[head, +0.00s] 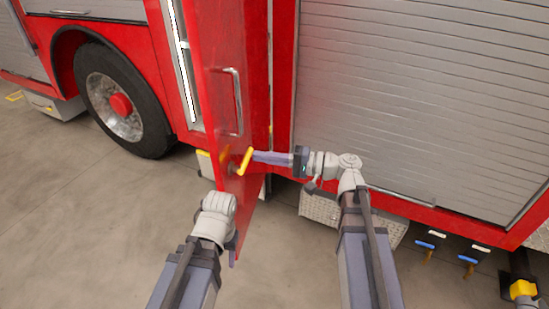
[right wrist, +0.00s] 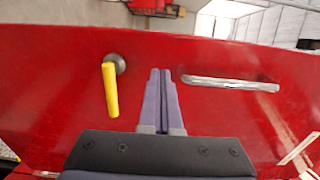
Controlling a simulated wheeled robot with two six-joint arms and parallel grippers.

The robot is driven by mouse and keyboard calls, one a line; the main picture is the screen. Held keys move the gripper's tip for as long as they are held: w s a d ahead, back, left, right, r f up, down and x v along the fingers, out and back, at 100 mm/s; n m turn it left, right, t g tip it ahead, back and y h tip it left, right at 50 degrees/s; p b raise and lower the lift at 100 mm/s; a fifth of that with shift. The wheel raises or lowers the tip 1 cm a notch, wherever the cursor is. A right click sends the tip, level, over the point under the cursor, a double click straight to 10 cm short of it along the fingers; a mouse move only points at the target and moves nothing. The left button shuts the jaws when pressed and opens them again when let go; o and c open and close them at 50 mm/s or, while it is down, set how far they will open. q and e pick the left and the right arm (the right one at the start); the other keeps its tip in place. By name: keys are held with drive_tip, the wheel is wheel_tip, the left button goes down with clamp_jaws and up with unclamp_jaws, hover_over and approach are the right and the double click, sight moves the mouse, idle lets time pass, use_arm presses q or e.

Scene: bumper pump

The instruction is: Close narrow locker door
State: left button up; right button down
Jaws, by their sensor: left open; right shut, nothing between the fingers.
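The narrow locker door (head: 222,75) is red and stands open, swung out from the fire truck. Its face carries a silver bar handle (head: 236,100) and a yellow lever (head: 245,160). My right gripper (head: 258,156) is shut and empty, its fingertips close to the door face beside the lever. In the right wrist view the shut fingers (right wrist: 160,75) point at the door between the yellow lever (right wrist: 110,90) on the left and the bar handle (right wrist: 230,83) on the right. Contact cannot be told. My left gripper (head: 233,257) is open, low by the door's bottom edge, mostly hidden by its own wrist.
The locker opening (head: 182,60) shows a lit strip left of the door. A wheel (head: 120,100) is farther left. A grey roller shutter (head: 420,100) fills the right, with a metal step box (head: 325,208) below. The concrete floor (head: 80,230) at left is clear.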

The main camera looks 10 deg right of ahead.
sight(224, 151)
drive_tip(key=x, duration=0.8)
drive_tip(key=shift+a, duration=0.1)
